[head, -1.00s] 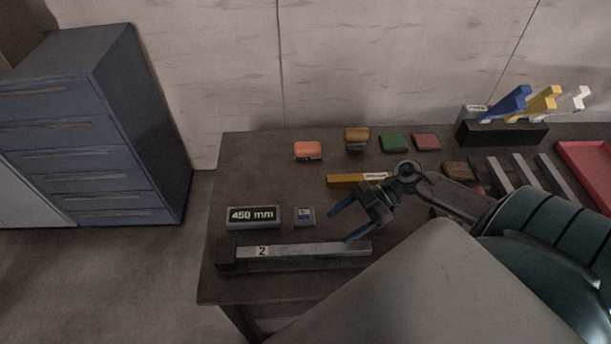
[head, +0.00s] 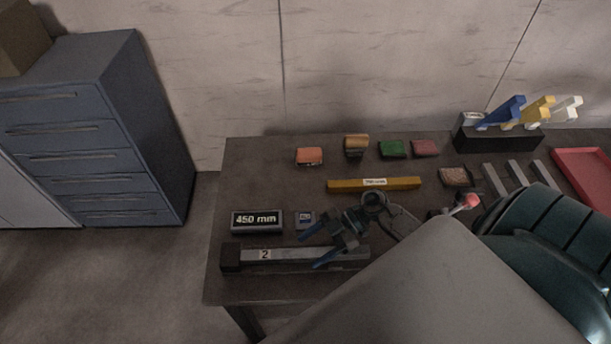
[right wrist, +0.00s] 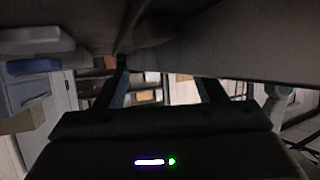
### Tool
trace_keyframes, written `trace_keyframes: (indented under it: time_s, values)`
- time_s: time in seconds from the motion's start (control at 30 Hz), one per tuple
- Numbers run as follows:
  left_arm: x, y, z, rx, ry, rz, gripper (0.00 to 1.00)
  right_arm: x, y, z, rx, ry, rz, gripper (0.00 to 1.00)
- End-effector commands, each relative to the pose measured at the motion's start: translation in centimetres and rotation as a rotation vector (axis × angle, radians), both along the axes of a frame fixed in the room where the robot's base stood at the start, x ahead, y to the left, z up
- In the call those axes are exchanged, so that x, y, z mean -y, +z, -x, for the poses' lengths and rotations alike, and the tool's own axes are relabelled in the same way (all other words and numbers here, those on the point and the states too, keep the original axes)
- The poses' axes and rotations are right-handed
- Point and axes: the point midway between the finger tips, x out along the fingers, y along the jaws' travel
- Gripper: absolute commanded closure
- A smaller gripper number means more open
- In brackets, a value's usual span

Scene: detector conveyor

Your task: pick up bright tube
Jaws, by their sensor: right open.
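No object is marked as the bright tube. A light grey metal bar (head: 290,255) with a "2" label lies at the table's front, its left end in a dark block (head: 230,257). A yellow bar (head: 350,185) with a white label lies farther back. My right gripper (head: 313,249) is open and empty, its blue fingers pointing left over the grey bar's right part and hiding some of it. I cannot tell whether it touches the bar. In the right wrist view the open fingers (right wrist: 160,85) show with nothing clearly between them. My left gripper is not in view.
A "450 mm" display (head: 257,221) and a small grey box (head: 304,219) stand behind the grey bar. A black rack (head: 500,138) and a red tray (head: 585,172) are at the right.

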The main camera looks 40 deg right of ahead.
Motion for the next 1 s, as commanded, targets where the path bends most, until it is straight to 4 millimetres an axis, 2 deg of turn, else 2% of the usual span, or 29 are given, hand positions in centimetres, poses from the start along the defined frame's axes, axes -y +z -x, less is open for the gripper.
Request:
trace_keyframes:
  time_s: [0.13, 0.4, 0.73, 1.0]
  values:
    - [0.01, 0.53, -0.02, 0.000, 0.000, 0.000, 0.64, -1.01, -0.39, -0.17, 0.000, 0.000, -0.002, 0.36]
    - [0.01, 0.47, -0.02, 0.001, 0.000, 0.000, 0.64, -1.12, -0.59, -0.19, 0.001, 0.000, 0.000, 0.36]
    - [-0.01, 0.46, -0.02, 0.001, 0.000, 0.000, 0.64, -1.11, -0.61, -0.16, 0.001, 0.000, 0.000, 1.00]
    - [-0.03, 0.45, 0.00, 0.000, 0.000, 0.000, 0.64, -1.12, -0.57, -0.16, 0.002, 0.002, 0.000, 1.00]
